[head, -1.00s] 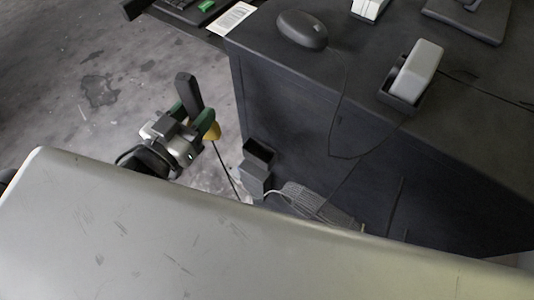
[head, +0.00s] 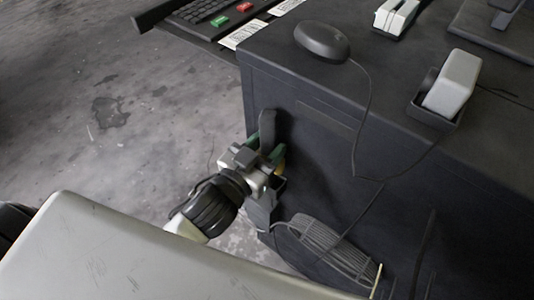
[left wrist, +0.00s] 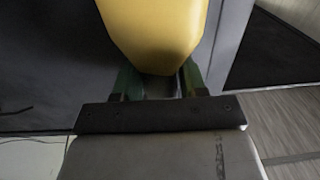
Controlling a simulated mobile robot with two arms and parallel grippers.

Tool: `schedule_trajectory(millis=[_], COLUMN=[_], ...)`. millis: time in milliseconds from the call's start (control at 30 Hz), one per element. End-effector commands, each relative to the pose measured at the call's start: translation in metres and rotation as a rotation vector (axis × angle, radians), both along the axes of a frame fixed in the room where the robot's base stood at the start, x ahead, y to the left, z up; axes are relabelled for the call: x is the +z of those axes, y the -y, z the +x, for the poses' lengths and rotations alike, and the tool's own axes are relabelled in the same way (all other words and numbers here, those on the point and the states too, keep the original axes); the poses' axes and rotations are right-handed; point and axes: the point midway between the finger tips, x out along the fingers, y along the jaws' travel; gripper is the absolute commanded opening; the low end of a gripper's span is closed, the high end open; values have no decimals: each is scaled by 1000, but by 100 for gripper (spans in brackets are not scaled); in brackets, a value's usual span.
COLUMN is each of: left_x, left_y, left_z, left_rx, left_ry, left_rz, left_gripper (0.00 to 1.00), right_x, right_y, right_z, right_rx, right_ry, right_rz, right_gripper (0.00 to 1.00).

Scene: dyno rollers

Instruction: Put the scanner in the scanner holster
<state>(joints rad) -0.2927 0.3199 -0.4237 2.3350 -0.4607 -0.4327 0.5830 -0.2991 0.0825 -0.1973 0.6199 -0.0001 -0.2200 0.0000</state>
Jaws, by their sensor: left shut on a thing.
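The scanner (head: 268,127) has a dark upright part and a yellow part; the yellow part fills the top middle of the left wrist view (left wrist: 155,30). My left gripper (head: 264,156) is shut on the scanner, with green fingers at its sides, also in the left wrist view (left wrist: 158,82). The scanner is close to the side of the dark cabinet. The scanner holster (head: 262,214), a narrow dark box, is by the cabinet side, just below the gripper and partly hidden by it. I cannot tell whether scanner and holster touch. My right gripper is not in view.
The dark cabinet (head: 310,103) bears a mouse (head: 322,41) with a hanging cable and a grey device in a black cradle (head: 433,112). A grey ribbed object (head: 330,245) is low beside the cabinet. A keyboard (head: 200,12) is at the top. The floor at left is clear.

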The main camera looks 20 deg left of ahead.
Motion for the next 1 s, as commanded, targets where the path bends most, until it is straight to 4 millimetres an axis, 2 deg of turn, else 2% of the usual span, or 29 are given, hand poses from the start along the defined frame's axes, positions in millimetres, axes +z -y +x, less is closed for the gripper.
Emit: schedule_trajectory(millis=[33,133,667,700,833,1000], left_x=[-11,-22,-32,-32,-32,-32], left_y=[0,-1,-1,-1,-1,-1], left_z=[-1,0,0,0,0,0], left_rx=[0,1,0,0,0,0], left_ry=[-3,-2,1,-1,-1,-1], left_rz=[2,1,0,0,0,0], left_gripper=[0,0,0,47,67,68], right_x=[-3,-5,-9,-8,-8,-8], right_y=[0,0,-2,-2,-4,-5], right_z=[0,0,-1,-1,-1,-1], right_rx=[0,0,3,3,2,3], right_ry=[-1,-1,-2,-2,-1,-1], right_rz=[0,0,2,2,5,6], right_gripper=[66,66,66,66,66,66])
